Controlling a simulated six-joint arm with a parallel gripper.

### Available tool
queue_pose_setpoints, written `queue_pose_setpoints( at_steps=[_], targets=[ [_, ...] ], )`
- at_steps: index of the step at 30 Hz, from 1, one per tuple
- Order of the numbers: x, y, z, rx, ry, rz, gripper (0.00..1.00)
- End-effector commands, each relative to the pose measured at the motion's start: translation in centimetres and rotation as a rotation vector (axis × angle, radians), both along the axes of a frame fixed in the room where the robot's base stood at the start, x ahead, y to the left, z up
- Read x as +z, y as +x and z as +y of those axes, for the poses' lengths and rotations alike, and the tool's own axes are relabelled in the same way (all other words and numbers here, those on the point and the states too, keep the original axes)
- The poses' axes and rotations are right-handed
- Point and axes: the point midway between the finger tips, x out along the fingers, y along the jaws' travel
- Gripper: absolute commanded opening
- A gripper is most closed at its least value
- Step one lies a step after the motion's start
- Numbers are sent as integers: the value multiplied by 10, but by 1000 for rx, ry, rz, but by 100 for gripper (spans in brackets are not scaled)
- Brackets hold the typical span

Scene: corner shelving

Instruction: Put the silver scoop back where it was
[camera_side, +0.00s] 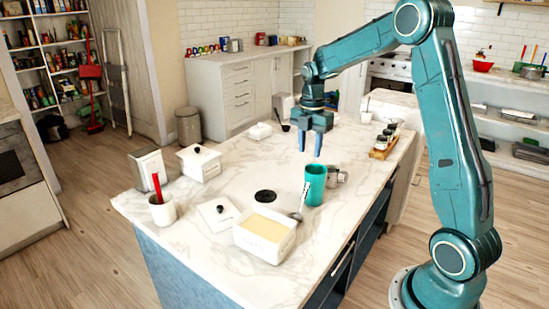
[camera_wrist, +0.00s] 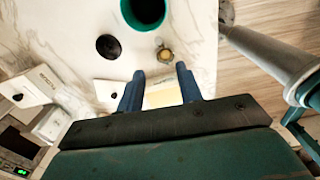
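The silver scoop (camera_side: 297,214) is beside the teal cup (camera_side: 315,184), between it and a white tub of yellow contents (camera_side: 264,236). Its handle rises along the cup's left side; I cannot tell whether they touch. In the wrist view a small round metallic piece (camera_wrist: 165,55), apparently the scoop, shows below the teal cup (camera_wrist: 124,28). My gripper (camera_side: 310,148) points down in the air above the counter, behind the cup in the side view. In the wrist view my gripper (camera_wrist: 160,84) has its fingers apart with nothing held between them.
The marble counter (camera_side: 225,265) also holds a black disc (camera_side: 265,196), a loose white lid (camera_side: 218,211), a lidded white box (camera_side: 199,162), a white cup with a red handle (camera_side: 162,209), a metal mug (camera_side: 336,177) and a wooden jar rack (camera_side: 384,147). The back middle is fairly clear.

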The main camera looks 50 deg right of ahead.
Motion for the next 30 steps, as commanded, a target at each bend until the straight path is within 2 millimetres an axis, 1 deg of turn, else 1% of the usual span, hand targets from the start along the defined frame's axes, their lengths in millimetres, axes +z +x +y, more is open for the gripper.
queue_pose_setpoints(
  at_steps=[5, 11, 15, 21, 25, 30],
  targets=[
    [16, -6, 15, -66, -11, -23, 36],
    [46, -23, 47, -235, -24, -78, 36],
    [68, -41, 74, -384, -23, -129, 36],
    [92, -73, 110, -601, 0, -200, 36],
    [104, -96, 131, -741, 30, -247, 36],
    [112, -128, 155, -924, 83, -299, 36]
  ],
)
